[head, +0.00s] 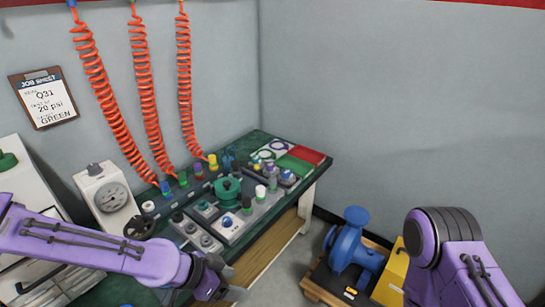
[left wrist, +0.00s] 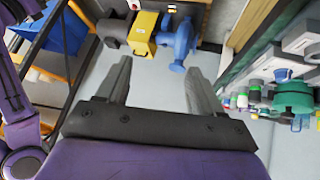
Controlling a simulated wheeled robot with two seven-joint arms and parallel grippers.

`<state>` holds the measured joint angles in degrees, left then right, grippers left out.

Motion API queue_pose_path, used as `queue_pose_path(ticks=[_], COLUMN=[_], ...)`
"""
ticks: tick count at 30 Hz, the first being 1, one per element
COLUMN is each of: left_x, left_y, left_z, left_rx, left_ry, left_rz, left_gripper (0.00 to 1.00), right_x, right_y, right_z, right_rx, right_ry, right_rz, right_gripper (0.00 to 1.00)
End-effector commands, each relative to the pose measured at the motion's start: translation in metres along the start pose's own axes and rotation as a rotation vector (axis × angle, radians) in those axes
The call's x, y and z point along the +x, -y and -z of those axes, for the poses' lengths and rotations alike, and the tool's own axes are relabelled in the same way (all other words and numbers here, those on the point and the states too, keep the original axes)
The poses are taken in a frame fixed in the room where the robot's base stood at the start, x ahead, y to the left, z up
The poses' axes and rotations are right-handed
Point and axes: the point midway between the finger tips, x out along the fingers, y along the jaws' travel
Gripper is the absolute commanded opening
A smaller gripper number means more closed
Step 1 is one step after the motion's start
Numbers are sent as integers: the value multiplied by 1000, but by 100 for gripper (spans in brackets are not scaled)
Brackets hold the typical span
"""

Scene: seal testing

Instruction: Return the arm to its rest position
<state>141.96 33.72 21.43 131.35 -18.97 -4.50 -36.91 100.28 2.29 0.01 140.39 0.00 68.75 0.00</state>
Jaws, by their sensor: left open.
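My left arm comes in from the left in the head view, purple and stretched low across the front of the bench. Its gripper (head: 222,284) is at the bottom, in front of the green-topped bench (head: 112,292), and is partly hidden by its own wrist. In the left wrist view the two grey fingers of the left gripper (left wrist: 160,66) stand wide apart. Nothing is between them but floor further off. My right arm shows as a purple link at the lower right of the head view. Its gripper is out of view.
The bench holds a green valve (head: 228,190), small fittings and a dial gauge (head: 111,197). Orange coiled hoses (head: 185,90) hang above it. A blue valve body (head: 350,240) and yellow box (head: 393,275) stand low at the right. Floor between is clear.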

Motion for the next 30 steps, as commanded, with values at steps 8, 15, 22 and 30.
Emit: queue_pose_path(ticks=[8, 15, 22, 30], left_x=[35, 2, -6, -5], left_y=[53, 45, -1, -6], left_z=[-113, -284, -358, -362], left_rx=[-998, -1322, -1240, -1243], left_ry=[-146, -111, 128, 144], left_rz=[431, 934, 979, 974], left_gripper=[67, 67, 67, 67], right_x=[0, 0, 0, 0], right_y=[0, 0, 0, 0], right_z=[0, 0, 0, 0], right_rx=[0, 0, 0, 0], right_ry=[0, 0, 0, 0], right_rz=[0, 0, 0, 0], right_gripper=[43, 43, 43, 43])
